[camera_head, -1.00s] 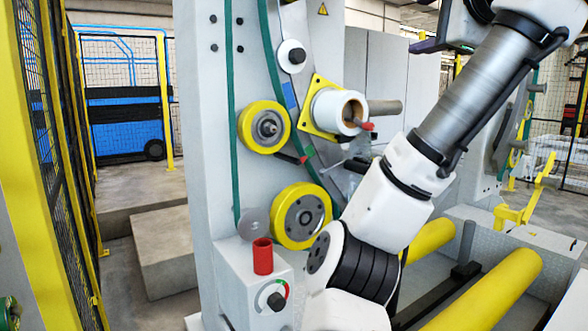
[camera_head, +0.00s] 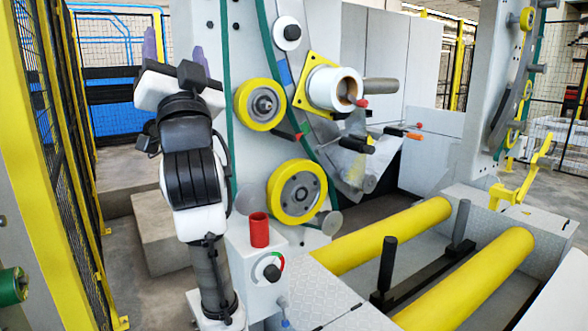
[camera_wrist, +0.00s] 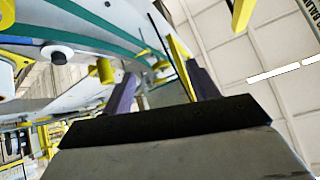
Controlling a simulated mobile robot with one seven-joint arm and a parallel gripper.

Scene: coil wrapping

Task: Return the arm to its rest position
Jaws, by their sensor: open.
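My arm is folded upright at the left of the head view, in front of the wrapping machine's grey frame (camera_head: 243,190). My gripper (camera_head: 175,48) points up at its top. Its two purple fingers stand apart with nothing between them. In the wrist view my gripper (camera_wrist: 163,85) also shows open and empty, with the ceiling and parts of the machine beyond it. The film roll (camera_head: 335,88) sits on its holder on the machine, to the right of my gripper and apart from it.
Yellow rollers (camera_head: 390,240) lie at the lower right. A yellow-framed fence (camera_head: 62,150) stands at the left. A grey concrete block (camera_head: 165,240) lies behind my arm.

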